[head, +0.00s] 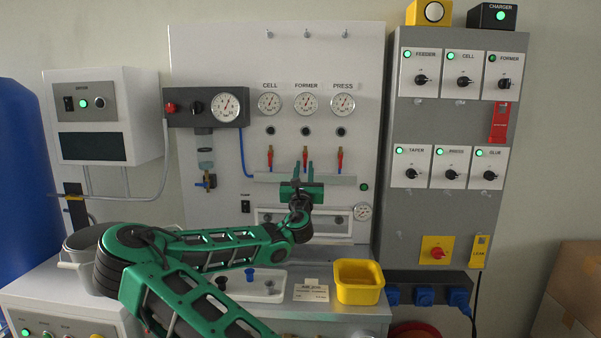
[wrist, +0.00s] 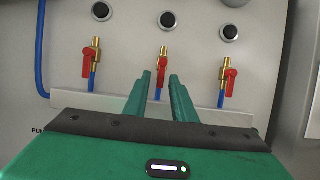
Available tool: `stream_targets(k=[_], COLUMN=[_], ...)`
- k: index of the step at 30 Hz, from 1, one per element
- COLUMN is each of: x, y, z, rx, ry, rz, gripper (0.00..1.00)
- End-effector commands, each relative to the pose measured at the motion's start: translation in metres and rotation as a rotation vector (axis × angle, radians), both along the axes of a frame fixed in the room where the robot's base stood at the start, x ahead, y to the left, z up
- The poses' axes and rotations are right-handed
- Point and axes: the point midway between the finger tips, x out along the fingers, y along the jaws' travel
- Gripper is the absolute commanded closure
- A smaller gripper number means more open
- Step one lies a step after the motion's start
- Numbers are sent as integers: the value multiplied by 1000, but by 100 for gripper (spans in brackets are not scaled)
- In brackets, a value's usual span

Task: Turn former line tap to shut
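The former line tap (head: 305,155) is the middle of three taps in a row on the white panel, below the gauge labelled FORMER. In the wrist view the tap (wrist: 162,66) has a brass body and a red lever that looks upright, in line with its blue pipe. My gripper (head: 303,168) is just below and in front of it. In the wrist view the two green fingers of my gripper (wrist: 160,77) are apart and empty, with the lever showing between and just beyond their tips. I cannot tell whether they touch it.
The cell tap (wrist: 88,62) is on the left and the press tap (wrist: 228,75) on the right, both with red levers, close to my fingers. A pale ledge (wrist: 225,116) runs below the taps. A yellow bin (head: 359,293) stands on the bench below.

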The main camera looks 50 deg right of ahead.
Motion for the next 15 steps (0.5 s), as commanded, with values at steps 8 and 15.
stream_targets(k=[8,15], x=[0,2], y=[1,2], z=[0,0], rx=[0,24], ry=[0,-28], rz=[1,5], gripper=[100,100])
